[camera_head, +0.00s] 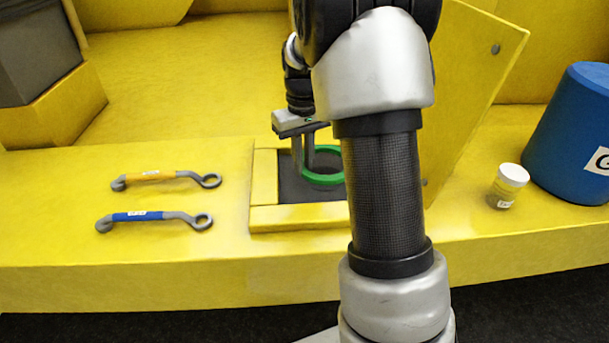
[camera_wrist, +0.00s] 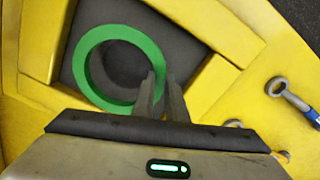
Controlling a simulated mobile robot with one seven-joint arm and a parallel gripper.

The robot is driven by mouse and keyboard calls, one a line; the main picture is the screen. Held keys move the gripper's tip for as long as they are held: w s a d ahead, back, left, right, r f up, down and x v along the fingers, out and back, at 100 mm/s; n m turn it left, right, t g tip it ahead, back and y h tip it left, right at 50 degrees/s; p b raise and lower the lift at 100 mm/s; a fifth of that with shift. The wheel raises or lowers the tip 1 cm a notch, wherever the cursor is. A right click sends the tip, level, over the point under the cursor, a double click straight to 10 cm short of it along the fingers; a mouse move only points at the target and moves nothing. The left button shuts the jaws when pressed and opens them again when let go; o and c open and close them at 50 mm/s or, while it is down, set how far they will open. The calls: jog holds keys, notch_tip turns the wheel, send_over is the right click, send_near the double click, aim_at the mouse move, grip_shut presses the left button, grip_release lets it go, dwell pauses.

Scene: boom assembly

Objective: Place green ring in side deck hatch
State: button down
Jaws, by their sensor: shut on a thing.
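The green ring (camera_head: 322,179) is in my gripper (camera_head: 309,168), over the open side deck hatch (camera_head: 262,178) in the head view. The hatch is a square yellow-framed recess with a dark grey floor. In the wrist view the ring (camera_wrist: 83,75) lies flat to the view against the dark floor, and my gripper (camera_wrist: 160,82) is shut on the ring's near right edge. I cannot tell whether the ring touches the floor. My arm hides the hatch's right side in the head view.
The yellow hatch lid (camera_head: 470,90) stands raised at the right. An orange-marked wrench (camera_head: 158,176) and a blue-marked wrench (camera_head: 150,216) lie on the deck to the left. A small jar (camera_head: 507,187) and a blue canister (camera_head: 572,130) stand on the right.

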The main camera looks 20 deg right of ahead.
notch_tip(320, 180, down, 4)
jog(key=shift+w+f, duration=0.1)
jog(key=c, duration=1.8)
grip_release()
jog(key=shift+f, duration=0.15)
jog(key=shift+o, duration=0.2)
